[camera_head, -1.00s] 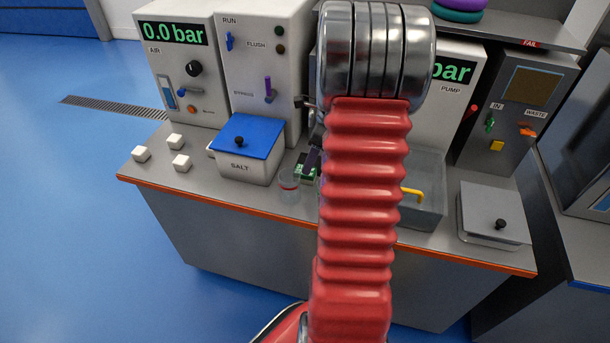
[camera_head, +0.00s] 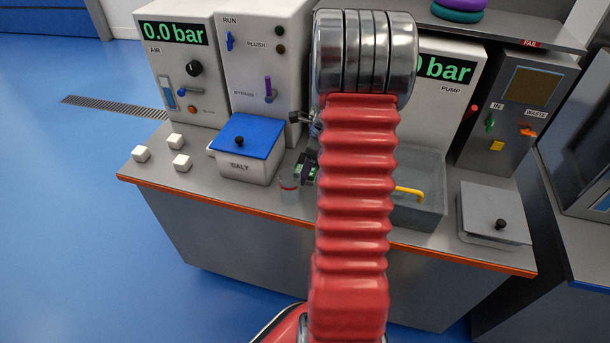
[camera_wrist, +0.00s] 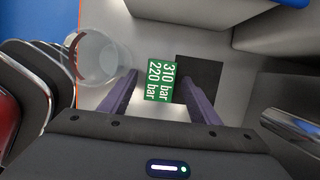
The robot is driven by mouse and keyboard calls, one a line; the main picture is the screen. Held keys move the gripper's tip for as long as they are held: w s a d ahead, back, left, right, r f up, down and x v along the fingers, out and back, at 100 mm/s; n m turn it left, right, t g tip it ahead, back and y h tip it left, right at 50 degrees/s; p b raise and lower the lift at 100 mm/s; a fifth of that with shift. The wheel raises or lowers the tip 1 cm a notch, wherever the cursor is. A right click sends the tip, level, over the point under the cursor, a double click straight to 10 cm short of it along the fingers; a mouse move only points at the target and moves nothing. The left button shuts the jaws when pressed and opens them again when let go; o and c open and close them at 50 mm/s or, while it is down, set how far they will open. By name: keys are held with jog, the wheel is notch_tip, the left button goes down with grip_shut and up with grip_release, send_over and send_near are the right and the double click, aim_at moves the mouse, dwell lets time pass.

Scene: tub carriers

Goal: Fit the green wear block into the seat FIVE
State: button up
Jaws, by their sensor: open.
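A flat green piece (camera_wrist: 160,80) with white print, "310 bar" and "220 bar", lies on the grey counter in the wrist view. I cannot tell if it is the green wear block. A bit of green also shows in the head view (camera_head: 312,173), mostly hidden behind my arm. My gripper (camera_wrist: 157,84) is open, its two purple fingers on either side of the green piece; contact cannot be told. In the head view my gripper (camera_head: 308,163) is partly hidden by my red arm sleeve. No seat marked FIVE is visible.
A clear cup (camera_wrist: 97,57) stands left of the fingers, and a dark square (camera_wrist: 200,78) lies right of the green piece. The counter holds a blue-lidded SALT box (camera_head: 246,160), several white cubes (camera_head: 181,163), a grey basin (camera_head: 428,205) and a lidded grey box (camera_head: 493,213).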

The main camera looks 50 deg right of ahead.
jog(key=shift+c, duration=0.7)
jog(key=c, duration=1.1)
jog(key=shift+c, duration=0.2)
notch_tip(320, 180, up, 10)
